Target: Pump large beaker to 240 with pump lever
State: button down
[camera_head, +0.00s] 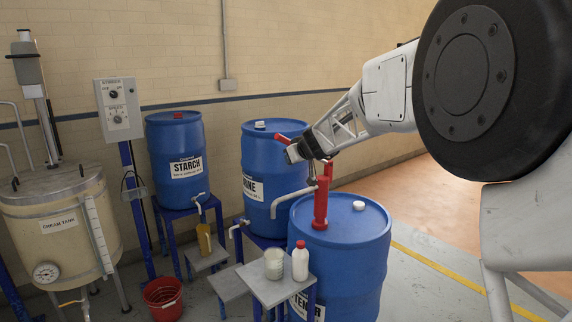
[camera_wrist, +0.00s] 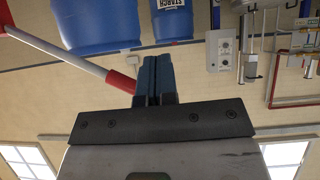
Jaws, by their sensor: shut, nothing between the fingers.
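My gripper (camera_head: 292,154) is shut and empty, above the front blue barrel in the head view; its fingers (camera_wrist: 154,75) show together in the wrist view. The pump lever has a red grip (camera_head: 283,139) just beyond my gripper, its rod mostly hidden by it. In the wrist view the grip (camera_wrist: 122,81) is close to the left of the fingers; I cannot tell whether they touch. The red pump body (camera_head: 321,205) stands upright on the front barrel, with a pale spout (camera_head: 288,197) bending left and down. A clear beaker (camera_head: 274,264) with whitish contents or tint stands on a small stand below.
A white bottle (camera_head: 300,261) with a red cap stands beside the beaker. Behind are the brine barrel (camera_head: 275,160), starch barrel (camera_head: 175,140), a yellowish jug (camera_head: 204,238) and a red bucket (camera_head: 163,297). The cream tank (camera_head: 60,245) is at left. Floor at right is clear.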

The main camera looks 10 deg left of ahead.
jog(key=shift+v, duration=2.65)
jog(key=shift+w+r, duration=0.1)
jog(key=s+d+m+g+h, duration=0.1)
jog(key=s+d, duration=0.4)
jog(key=s, duration=0.5)
jog(key=s+d+f+m+g+h, duration=0.1)
jog(key=s+d+m, duration=0.1)
jog(key=s+d, duration=0.5)
jog(key=s+d+m+g+h, duration=0.1)
jog(key=s+d+h, duration=0.15)
jog(key=s, duration=0.95)
jog(key=s+d+f+m+g+h, duration=0.1)
jog(key=s+d+f, duration=0.2)
jog(key=s, duration=0.6)
jog(key=s+d+f+m+h, duration=0.1)
jog(key=s+d+f, duration=0.3)
jog(key=s, duration=0.5)
jog(key=s+d+f+m+g+h, duration=0.1)
jog(key=s+d+f+m, duration=0.2)
jog(key=s, duration=0.6)
jog(key=shift+s+d+f+g+h, duration=0.2)
jog(key=shift+s+d+g+h, duration=0.15)
jog(key=shift+d, duration=0.6)
